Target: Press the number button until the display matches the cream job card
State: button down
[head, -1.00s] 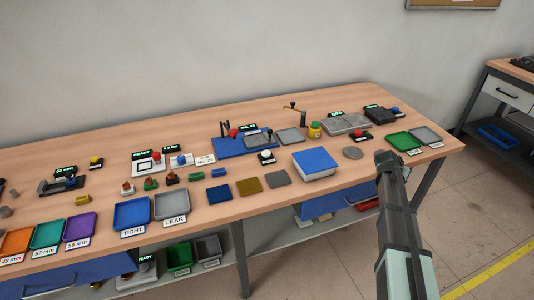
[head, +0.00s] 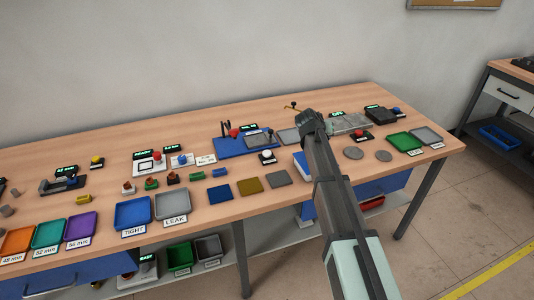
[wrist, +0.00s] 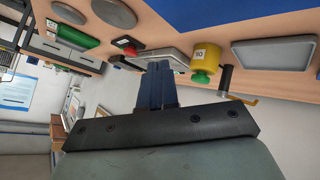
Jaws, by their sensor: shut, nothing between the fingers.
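The cream job card (head: 206,159) lies on the bench left of centre in the head view; its print is too small to read surely. Left of it is a blue push button (head: 182,159) on a white base. A small display with green digits (head: 171,148) stands behind that button; I cannot read its value. My gripper (head: 308,117) is over the back right part of the bench, well right of the card and button. In the wrist view its fingers (wrist: 158,85) are together and empty. The card and this button do not show in the wrist view.
A blue fixture (head: 232,146) and a white-topped button (head: 266,154) lie between my gripper and the card. A yellow cylinder (wrist: 206,57) and a red button (wrist: 125,42) show near my fingers in the wrist view. Blue and grey trays (head: 170,205) line the front.

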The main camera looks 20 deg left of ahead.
aim_at(265, 154)
jog(key=s+a+r+n, duration=0.1)
jog(key=s+a, duration=0.2)
jog(key=a, duration=0.3)
jog(key=s+a+r+n+y, duration=0.1)
jog(key=s+a+r+n, duration=0.1)
jog(key=s+a, duration=0.2)
jog(key=s+a+r+n+y, duration=0.1)
jog(key=s+a, duration=0.3)
jog(key=a, duration=0.6)
jog(key=shift+a+r+n, duration=0.15)
jog(key=shift+r+n, duration=0.45)
jog(key=shift+r, duration=0.05)
jog(key=shift+f, duration=0.1)
jog(key=shift+f, duration=4.35)
jog(key=shift+f, duration=0.4)
jog(key=shift+f, duration=0.5)
jog(key=shift+r, duration=0.9)
